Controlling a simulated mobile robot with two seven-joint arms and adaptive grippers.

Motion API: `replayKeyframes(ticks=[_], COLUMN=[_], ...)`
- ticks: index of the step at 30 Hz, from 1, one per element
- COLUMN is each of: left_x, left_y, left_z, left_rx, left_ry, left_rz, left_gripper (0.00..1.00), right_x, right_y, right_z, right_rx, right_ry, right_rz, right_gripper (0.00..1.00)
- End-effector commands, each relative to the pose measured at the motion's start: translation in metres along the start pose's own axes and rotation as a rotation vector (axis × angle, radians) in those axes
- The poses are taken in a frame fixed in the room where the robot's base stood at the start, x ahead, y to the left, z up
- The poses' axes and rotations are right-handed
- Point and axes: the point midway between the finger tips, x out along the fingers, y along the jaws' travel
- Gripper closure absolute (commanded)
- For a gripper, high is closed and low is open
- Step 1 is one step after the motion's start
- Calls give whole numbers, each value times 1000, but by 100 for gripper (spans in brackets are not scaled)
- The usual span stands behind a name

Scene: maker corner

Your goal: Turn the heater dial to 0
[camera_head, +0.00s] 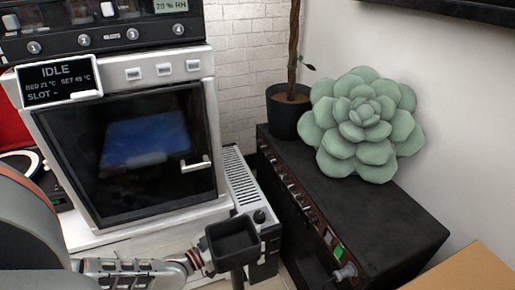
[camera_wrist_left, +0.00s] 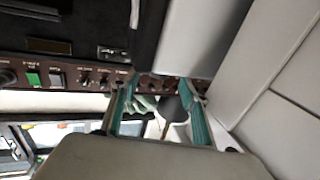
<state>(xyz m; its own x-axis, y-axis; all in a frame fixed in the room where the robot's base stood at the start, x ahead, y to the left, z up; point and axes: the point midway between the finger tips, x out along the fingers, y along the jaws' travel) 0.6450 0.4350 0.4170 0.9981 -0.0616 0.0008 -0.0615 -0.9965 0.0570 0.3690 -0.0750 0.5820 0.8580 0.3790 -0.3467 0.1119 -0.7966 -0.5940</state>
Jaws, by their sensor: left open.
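The heater, a white box with a slotted top (camera_head: 240,178), stands on the floor between the printer cabinet and the black amplifier-like unit. Its round black dial (camera_head: 259,216) is near its front top corner; its setting is too small to read. My left arm comes in low from the left in the head view, with its end close in front of the heater. In the left wrist view my left gripper (camera_wrist_left: 158,92) is open, its two teal-padded fingers apart. A dark object (camera_wrist_left: 170,106) shows between the fingers; I cannot tell whether it is touched. My right gripper is not in view.
A white cabinet with a dark glass door (camera_head: 150,150) stands at left, its display (camera_head: 60,82) reading IDLE. A black unit with knobs and a green switch (camera_head: 338,252) is at right, bearing a pale green succulent (camera_head: 362,125) and a potted trunk (camera_head: 287,112). Floor room is narrow.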

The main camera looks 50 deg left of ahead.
Motion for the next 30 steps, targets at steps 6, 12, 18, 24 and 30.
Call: replayKeyframes(ticks=[6, 12, 18, 24, 30], left_x=[29, 42, 43, 43, 43], left_y=[0, 0, 0, 0, 0], left_z=[3, 1, 0, 0, 0], left_rx=[-1, -1, -1, -1, -2], left_ry=[-3, -1, -1, -1, -1], left_rz=[0, 0, 0, 0, -1], left_gripper=[55, 55, 55, 84, 94], right_x=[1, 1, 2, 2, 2], right_y=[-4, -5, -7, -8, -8], right_z=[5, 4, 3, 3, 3], right_rx=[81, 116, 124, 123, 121], right_ry=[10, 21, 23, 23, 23], right_rz=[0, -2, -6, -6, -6], right_gripper=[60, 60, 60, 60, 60])
